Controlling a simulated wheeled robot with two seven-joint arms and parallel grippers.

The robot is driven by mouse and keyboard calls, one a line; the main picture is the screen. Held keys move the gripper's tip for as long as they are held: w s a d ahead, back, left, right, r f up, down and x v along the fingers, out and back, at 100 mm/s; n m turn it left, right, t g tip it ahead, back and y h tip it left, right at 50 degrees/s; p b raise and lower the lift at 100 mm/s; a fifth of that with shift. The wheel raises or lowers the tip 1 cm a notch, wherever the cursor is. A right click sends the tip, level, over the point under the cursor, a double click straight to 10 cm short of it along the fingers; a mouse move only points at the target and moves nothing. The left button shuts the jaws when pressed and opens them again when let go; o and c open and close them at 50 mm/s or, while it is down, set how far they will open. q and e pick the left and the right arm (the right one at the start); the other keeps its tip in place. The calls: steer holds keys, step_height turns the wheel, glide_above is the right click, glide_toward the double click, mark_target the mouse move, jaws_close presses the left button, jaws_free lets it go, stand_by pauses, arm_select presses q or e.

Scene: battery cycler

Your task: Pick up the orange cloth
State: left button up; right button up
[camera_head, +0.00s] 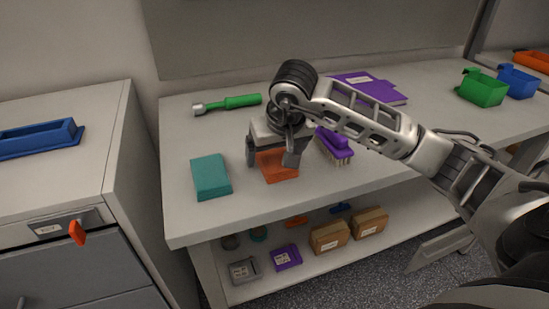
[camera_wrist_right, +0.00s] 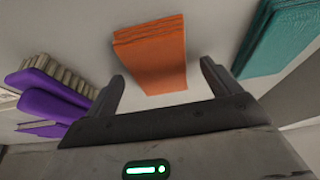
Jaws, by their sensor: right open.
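The orange cloth (camera_head: 279,168) lies as a folded block on the table, between a teal cloth and a purple brush in the head view. In the right wrist view the orange cloth (camera_wrist_right: 152,55) is ahead of the fingers, near the middle. My right gripper (camera_head: 271,158) is over the orange cloth and partly covers it. In the right wrist view my right gripper (camera_wrist_right: 162,85) is open, its two fingers apart with nothing held. Whether the fingers touch the cloth cannot be told. My left gripper is not in view.
A teal cloth (camera_head: 211,177) lies left of the orange one, and a purple brush (camera_head: 336,147) lies right. A green-handled tool (camera_head: 230,103) and a purple binder (camera_head: 374,89) lie behind. Green (camera_head: 482,89) and blue (camera_head: 518,80) bins stand far right. The table front edge (camera_head: 300,207) is near.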

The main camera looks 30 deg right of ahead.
steer(key=shift+w+f, duration=0.15)
steer(key=shift+f, duration=0.2)
steer(key=c, duration=1.1)
steer(key=shift+o, duration=0.2)
steer(key=shift+r, duration=0.15)
steer(key=shift+r, duration=0.2)
step_height(320, 180, up, 2)
steer(key=shift+r+b, duration=0.2)
steer(key=shift+b, duration=0.15)
steer(key=s+a+r, duration=0.6)
steer(key=a+r, duration=0.4)
steer(key=a, duration=0.2)
steer(key=shift+a, duration=0.3)
